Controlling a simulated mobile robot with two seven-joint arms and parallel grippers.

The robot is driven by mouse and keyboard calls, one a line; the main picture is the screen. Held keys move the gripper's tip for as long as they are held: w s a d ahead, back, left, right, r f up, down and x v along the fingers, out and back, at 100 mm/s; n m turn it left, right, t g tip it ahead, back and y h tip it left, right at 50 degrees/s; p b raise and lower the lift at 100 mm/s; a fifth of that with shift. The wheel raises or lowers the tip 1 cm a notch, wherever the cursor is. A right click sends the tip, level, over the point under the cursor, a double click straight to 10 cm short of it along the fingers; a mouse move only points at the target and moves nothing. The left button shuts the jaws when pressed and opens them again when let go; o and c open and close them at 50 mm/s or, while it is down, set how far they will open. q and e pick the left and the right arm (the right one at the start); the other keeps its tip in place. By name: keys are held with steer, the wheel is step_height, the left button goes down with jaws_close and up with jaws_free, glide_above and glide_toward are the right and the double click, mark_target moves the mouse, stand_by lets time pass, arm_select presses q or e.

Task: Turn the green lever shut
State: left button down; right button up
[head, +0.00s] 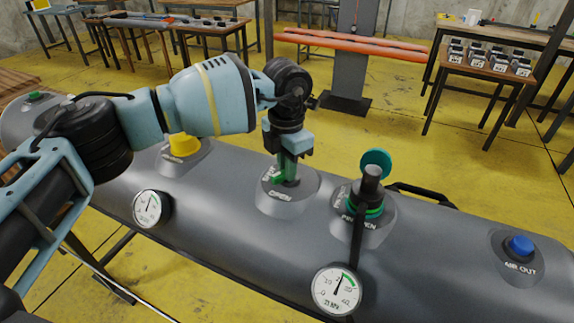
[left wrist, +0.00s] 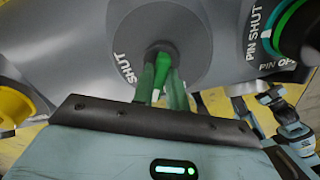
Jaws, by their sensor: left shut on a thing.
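The green lever (head: 279,180) sits on a round grey valve base (head: 275,203) on top of the grey tube, with OPEN marked at its front and SHUT at its left side. My left gripper (head: 287,170) comes down from above and is shut on the lever. In the left wrist view the lever (left wrist: 162,68) shows between the two green fingers, with the SHUT lettering to its left. The fingers hide part of the lever, so its exact angle is hard to tell.
A yellow cap (head: 184,145), two gauges (head: 152,208) (head: 337,290) and a blue AIR OUT cap (head: 521,246) are also on the tube. Tables stand behind.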

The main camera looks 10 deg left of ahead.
arm_select(q)
steer(key=m, duration=0.3)
steer(key=shift+w, duration=0.1)
steer(key=m, duration=0.2)
steer(key=shift+w+a+m, duration=0.1)
steer(key=shift+m, duration=0.2)
steer(key=shift+m+b, duration=0.35)
steer(key=shift+m, duration=0.55)
steer(key=m, duration=0.3)
steer(key=shift+w+m+b, duration=0.2)
steer(key=shift+m+b, duration=0.1)
steer(key=shift+b, duration=0.05)
steer(key=shift+m, duration=0.5)
arm_select(e)
steer(key=shift+s+a+f, duration=0.1)
steer(key=shift+s+f, duration=0.15)
steer(key=shift+f, duration=0.25)
steer(key=shift+s+f, duration=0.25)
steer(key=shift+f, duration=0.2)
steer(key=shift+s+f, duration=0.15)
steer(key=shift+s, duration=0.3)
arm_select(q)
steer(key=c, duration=1.4)
jaws_free()
arm_select(e)
steer(key=shift+w, duration=0.1)
